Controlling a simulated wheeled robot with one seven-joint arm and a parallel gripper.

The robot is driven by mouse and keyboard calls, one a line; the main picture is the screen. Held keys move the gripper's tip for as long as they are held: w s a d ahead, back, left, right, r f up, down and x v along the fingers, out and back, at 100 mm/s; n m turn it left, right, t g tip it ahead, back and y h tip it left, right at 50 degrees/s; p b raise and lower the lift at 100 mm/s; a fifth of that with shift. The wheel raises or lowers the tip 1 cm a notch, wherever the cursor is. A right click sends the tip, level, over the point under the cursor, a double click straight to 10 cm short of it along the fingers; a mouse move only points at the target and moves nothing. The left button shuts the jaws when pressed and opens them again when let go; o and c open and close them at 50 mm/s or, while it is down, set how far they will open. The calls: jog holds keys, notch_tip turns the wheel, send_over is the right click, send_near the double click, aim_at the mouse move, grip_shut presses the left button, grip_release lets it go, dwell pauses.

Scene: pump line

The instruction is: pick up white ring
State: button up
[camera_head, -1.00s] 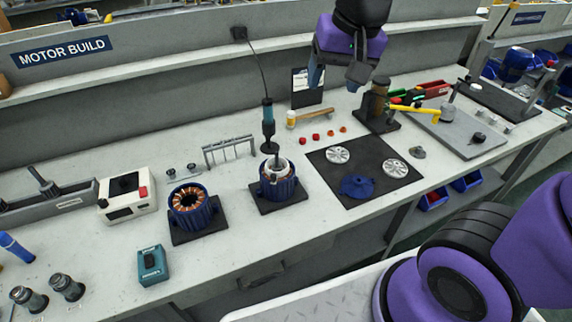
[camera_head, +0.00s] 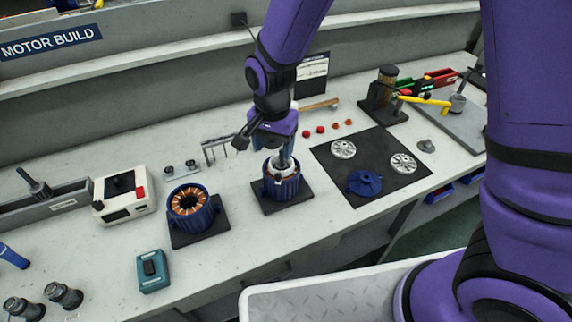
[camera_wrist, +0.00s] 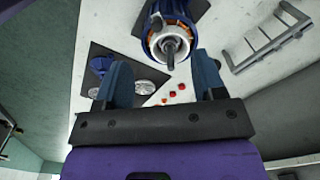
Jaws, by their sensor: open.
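The white ring (camera_head: 279,170) sits in the top of a blue motor housing (camera_head: 283,187) on a dark square base, around a grey upright shaft. In the wrist view the ring (camera_wrist: 158,42) shows as a pale band inside the copper windings. My gripper (camera_head: 275,148) is over this housing, partly hiding the ring in the head view. In the wrist view its two blue fingers are apart with nothing between them, and the housing and ring (camera_wrist: 160,65) lie beyond the fingertips. The remaining height above the ring is hard to judge.
A second blue housing (camera_head: 190,207) with copper windings stands to the left. A metal rack (camera_head: 218,150) is close behind on the left. A dark mat (camera_head: 330,160) with silver discs and a blue part lies to the right. Small red parts (camera_head: 320,130) lie behind.

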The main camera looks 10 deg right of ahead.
send_over(276, 174)
jog(key=f, duration=0.5)
jog(key=shift+s+a+f, duration=0.1)
jog(key=shift+s+f, duration=0.15)
jog(key=shift+f, duration=0.05)
jog(key=shift+w+f, duration=0.2)
jog(key=shift+f, duration=1.1)
jog(key=shift+w+f, duration=0.15)
jog(key=shift+f, duration=1.15)
grip_shut()
